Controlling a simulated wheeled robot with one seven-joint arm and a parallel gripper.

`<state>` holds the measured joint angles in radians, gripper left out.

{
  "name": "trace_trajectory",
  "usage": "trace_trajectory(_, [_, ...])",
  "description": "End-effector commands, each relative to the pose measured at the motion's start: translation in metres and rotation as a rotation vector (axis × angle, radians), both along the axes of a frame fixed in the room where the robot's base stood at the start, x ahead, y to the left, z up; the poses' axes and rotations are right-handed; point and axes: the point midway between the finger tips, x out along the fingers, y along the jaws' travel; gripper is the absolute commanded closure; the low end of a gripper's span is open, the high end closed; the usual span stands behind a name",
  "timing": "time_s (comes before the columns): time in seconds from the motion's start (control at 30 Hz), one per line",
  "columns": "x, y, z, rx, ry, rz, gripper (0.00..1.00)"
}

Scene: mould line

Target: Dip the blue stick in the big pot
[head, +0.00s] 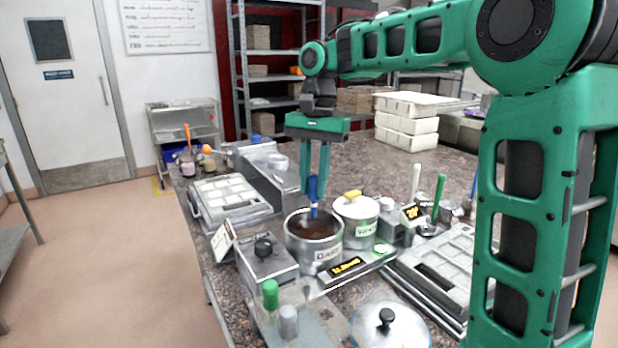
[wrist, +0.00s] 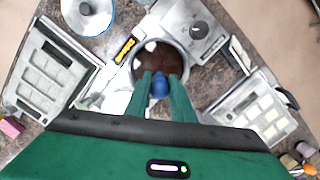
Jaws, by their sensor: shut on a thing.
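My gripper (head: 314,184) points down over the big pot (head: 327,257), a metal pot of dark brown liquid with a label on its front. The fingers are shut on the upright blue stick (head: 313,192). The stick's lower end shows against the pot's opening; I cannot tell whether it touches the liquid. In the wrist view, the blue stick (wrist: 160,86) is between the green fingers of my gripper (wrist: 160,92), and the big pot (wrist: 184,56) opens beneath it.
A smaller lidded pot (head: 357,208) with a yellow handle stands close at right. A grey box with a black knob (head: 264,250) is at left. Mould trays (head: 229,197) and (head: 447,272) flank the pots. Green-handled and white-handled tools (head: 438,193) stand at right.

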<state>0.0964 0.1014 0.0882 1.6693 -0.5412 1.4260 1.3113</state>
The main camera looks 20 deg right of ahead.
Motion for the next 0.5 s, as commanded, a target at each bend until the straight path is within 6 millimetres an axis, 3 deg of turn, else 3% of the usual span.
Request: trace_trajectory(0.5, [-0.001, -0.001, -0.031, -0.001, 0.001, 0.0, 1.0])
